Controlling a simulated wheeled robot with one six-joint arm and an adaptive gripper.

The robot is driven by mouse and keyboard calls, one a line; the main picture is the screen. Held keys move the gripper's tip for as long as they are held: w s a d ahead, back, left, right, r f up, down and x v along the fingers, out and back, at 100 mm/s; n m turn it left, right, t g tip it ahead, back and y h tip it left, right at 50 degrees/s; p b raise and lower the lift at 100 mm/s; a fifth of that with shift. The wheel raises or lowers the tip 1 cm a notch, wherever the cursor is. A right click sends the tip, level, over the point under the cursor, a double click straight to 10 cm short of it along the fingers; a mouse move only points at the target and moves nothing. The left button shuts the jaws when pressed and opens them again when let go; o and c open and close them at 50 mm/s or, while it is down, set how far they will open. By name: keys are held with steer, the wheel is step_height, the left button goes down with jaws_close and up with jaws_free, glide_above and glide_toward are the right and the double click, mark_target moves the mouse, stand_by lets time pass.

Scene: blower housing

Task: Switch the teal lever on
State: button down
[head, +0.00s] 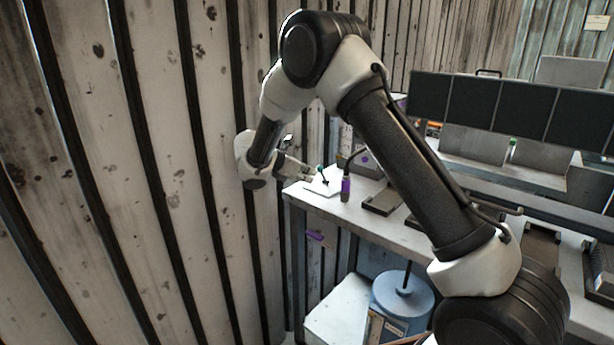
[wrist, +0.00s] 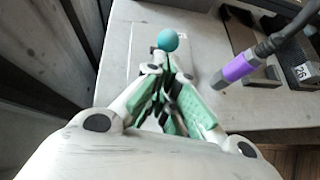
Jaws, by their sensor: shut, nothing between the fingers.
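The teal lever shows as a round teal knob (wrist: 168,40) just beyond my fingertips in the wrist view. Its stem and base are mostly hidden behind my fingers there. In the head view the small teal knob (head: 320,168) stands over a white plate (head: 323,187) at the left end of the workbench. My gripper (wrist: 166,72) is shut and empty, its green-padded fingers pointing at the lever. In the head view my gripper (head: 308,174) is small, just left of the knob. I cannot tell whether the fingers touch the lever.
A purple-banded tool (wrist: 240,68) on a cable is right of the lever; it also shows in the head view (head: 346,187). Dark trays (head: 384,201) lie farther right on the bench (head: 365,218). A plank wall (head: 130,150) is close on the left. A blue drum (head: 403,295) stands below.

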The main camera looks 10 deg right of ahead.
steer(key=shift+r, duration=0.1)
steer(key=shift+w+d+r+y, duration=0.15)
steer(key=shift+d+r+y, duration=0.05)
steer(key=shift+r+y, duration=0.1)
steer(key=shift+d+r+g, duration=0.1)
steer(key=shift+g, duration=0.2)
steer(key=shift+w+d+r+y, duration=0.1)
steer(key=shift+w+r+y, duration=0.15)
steer(key=shift+y, duration=0.15)
steer(key=d+r+g+y, duration=0.1)
steer(key=w+d+r+g+y, duration=0.1)
steer(key=y, duration=0.1)
steer(key=shift+w+d, duration=0.15)
steer(key=shift+w, duration=0.1)
steer(key=w+d+g+y, duration=0.1)
steer(key=d+g+y, duration=0.1)
steer(key=y, duration=0.1)
steer(key=w+d+r+g+y, duration=0.1)
steer(key=shift+w+d+n+g+y, duration=0.3)
steer(key=shift+n, duration=0.1)
steer(key=shift+w+d, duration=0.35)
steer(key=shift+d, duration=0.2)
